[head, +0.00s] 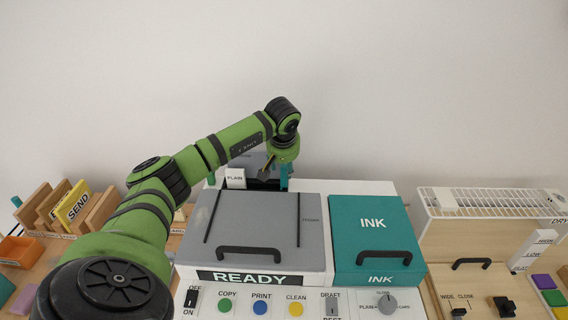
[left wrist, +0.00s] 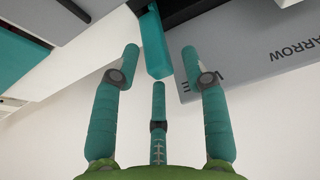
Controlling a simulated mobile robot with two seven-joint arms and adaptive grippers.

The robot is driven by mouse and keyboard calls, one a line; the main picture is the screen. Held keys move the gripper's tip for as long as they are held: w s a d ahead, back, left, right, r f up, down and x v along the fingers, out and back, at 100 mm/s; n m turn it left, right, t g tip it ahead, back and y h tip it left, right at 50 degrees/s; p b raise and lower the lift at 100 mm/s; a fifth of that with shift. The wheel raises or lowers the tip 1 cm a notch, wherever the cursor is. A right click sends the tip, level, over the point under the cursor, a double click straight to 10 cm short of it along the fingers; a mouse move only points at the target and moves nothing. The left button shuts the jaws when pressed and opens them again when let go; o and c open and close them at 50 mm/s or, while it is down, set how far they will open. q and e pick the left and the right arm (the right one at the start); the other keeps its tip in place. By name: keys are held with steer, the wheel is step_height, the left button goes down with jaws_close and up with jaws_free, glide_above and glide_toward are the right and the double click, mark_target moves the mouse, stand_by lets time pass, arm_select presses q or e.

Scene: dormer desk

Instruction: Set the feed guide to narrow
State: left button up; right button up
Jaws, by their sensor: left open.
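The feed guide is a teal upright tab (left wrist: 155,42) in the left wrist view, beside a grey plate (left wrist: 250,62) lettered "NARROW"; another word on the plate is mostly hidden. My left gripper (left wrist: 160,52) is open, with its teal fingers spread around the end of the tab. Gaps show on both sides of the tab, and I see no contact. In the head view my left gripper (head: 272,168) is behind the printer's grey lid (head: 258,222). A teal upright piece (head: 284,177) shows there; I cannot tell whether it is guide or finger. My right gripper is not in view.
A white card marked "PLAIN" (head: 235,178) stands left of my gripper. A teal INK cover (head: 373,235) is at the right of the printer. A slotted drying rack (head: 490,202) stands further right, wooden holders (head: 70,205) at left. The wall is behind.

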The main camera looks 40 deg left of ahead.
arm_select(q)
steer(key=shift+c, duration=0.4)
jaws_close()
steer(key=s+a, duration=0.2)
steer(key=s+a+b, duration=0.1)
steer(key=s+a, duration=0.1)
steer(key=a, duration=0.1)
steer(key=shift+s+a+b, duration=0.25)
steer(key=shift+s+b, duration=0.05)
steer(key=shift+s, duration=0.05)
steer(key=shift+w+d+r, duration=0.1)
steer(key=shift+o, duration=0.4)
jaws_free()
